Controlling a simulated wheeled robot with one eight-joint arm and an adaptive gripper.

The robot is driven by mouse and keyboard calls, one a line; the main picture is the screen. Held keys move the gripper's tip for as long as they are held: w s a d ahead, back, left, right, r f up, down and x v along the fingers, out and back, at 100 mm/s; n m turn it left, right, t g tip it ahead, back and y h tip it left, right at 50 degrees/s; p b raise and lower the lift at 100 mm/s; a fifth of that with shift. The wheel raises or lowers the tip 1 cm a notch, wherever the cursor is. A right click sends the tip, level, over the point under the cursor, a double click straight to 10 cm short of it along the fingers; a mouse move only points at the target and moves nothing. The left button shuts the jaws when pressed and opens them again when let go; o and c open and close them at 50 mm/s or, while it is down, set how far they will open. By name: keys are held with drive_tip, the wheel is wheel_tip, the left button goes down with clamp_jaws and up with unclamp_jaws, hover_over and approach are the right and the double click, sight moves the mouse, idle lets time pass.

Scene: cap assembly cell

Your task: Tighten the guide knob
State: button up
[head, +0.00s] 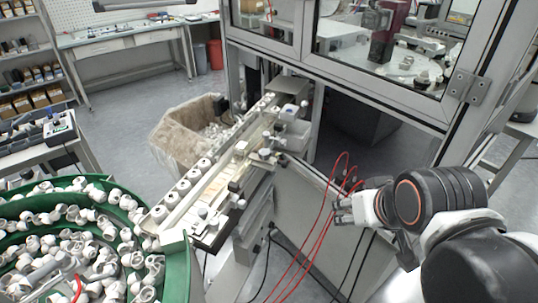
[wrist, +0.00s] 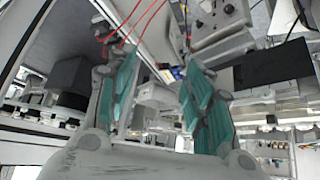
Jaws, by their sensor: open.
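The feed rail (head: 222,176) runs diagonally through the middle of the head view, with a row of white caps (head: 185,187) along it. Several small pale knobs and clamps sit on its right side, including a knob at the near end (head: 241,204) and a knob farther up (head: 265,153). I cannot tell which one is the guide knob. My gripper (head: 340,207) is to the right of the rail, apart from it, near the red cables. In the wrist view my gripper (wrist: 158,85) is open, with teal finger pads apart and nothing clearly held between them.
Red cables (head: 325,217) hang between my gripper and the rail. A green bowl feeder (head: 173,270) full of white parts is at lower left. A framed glass enclosure (head: 340,55) stands at the back right.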

drive_tip(key=w+a+r+n+g+p, duration=0.2)
drive_tip(key=w+a+r+n+p, duration=0.2)
drive_tip(key=w+r+p, duration=0.3)
drive_tip(key=w+a+r+n+g+p, duration=0.1)
drive_tip(key=w+a+r+n+p, duration=0.3)
drive_tip(key=w+r+p, duration=0.35)
drive_tip(key=n+g+p, duration=0.4)
drive_tip(key=n+p, duration=0.2)
drive_tip(key=n, duration=0.2)
hover_over(265, 151)
wheel_tip(265, 151, down, 14)
drive_tip(key=shift+r, duration=0.1)
drive_tip(key=shift+c, duration=0.4)
drive_tip(key=c, duration=1)
